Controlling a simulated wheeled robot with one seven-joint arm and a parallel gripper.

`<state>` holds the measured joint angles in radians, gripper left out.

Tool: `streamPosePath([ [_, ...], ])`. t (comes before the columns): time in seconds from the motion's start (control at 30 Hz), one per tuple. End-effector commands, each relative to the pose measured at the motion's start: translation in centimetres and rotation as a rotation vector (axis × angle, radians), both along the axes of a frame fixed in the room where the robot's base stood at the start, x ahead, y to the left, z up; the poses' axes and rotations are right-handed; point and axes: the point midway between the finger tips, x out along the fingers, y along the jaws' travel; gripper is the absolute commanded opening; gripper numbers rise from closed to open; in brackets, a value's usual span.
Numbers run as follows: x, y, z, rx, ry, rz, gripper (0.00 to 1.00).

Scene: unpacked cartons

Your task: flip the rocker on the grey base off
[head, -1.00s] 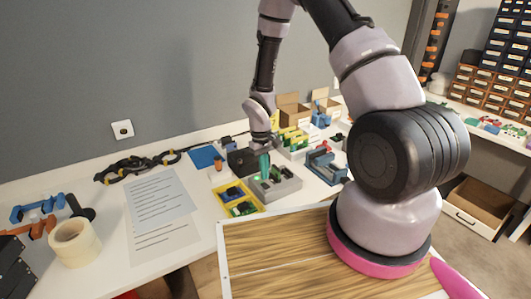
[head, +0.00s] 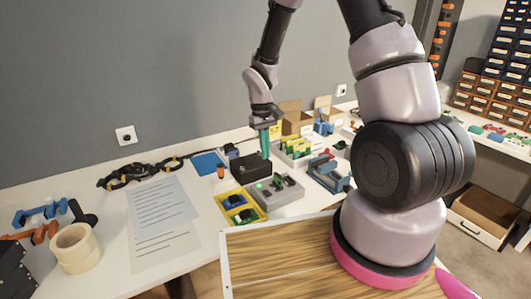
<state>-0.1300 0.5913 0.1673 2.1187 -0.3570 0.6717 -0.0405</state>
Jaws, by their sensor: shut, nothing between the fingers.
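The grey base (head: 281,197) lies on the white bench, right of a yellow tray. My gripper (head: 265,157), with teal fingers, is shut and empty. It points down and hangs above the back of the grey base, apart from it.
The yellow tray (head: 227,214) holds blue and green parts. A black box (head: 247,167) stands behind the base. A blue-grey vise-like device (head: 329,175) is to the right. A tape roll (head: 75,248) and papers lie left. Open cartons stand at the back.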

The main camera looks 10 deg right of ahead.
Motion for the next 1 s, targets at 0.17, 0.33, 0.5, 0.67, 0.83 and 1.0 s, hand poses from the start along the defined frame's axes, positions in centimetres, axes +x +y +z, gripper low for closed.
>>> streamPosePath([
  [0.17,-0.1,0.0,0.1,0.005,-0.005,0.005,0.0],
  [0.33,-0.1,0.1,0.2,0.006,-0.009,0.008,0.0],
  [0.5,-0.1,0.1,0.1,0.006,-0.009,0.009,0.0],
  [0.67,-0.3,0.1,-0.9,0.006,-0.006,0.01,0.0],
  [0.83,-0.7,0.0,-3.9,0.006,-0.003,0.011,0.0],
  [1.0,-1.2,-0.1,-7.7,0.006,-0.003,0.01,0.0],
])
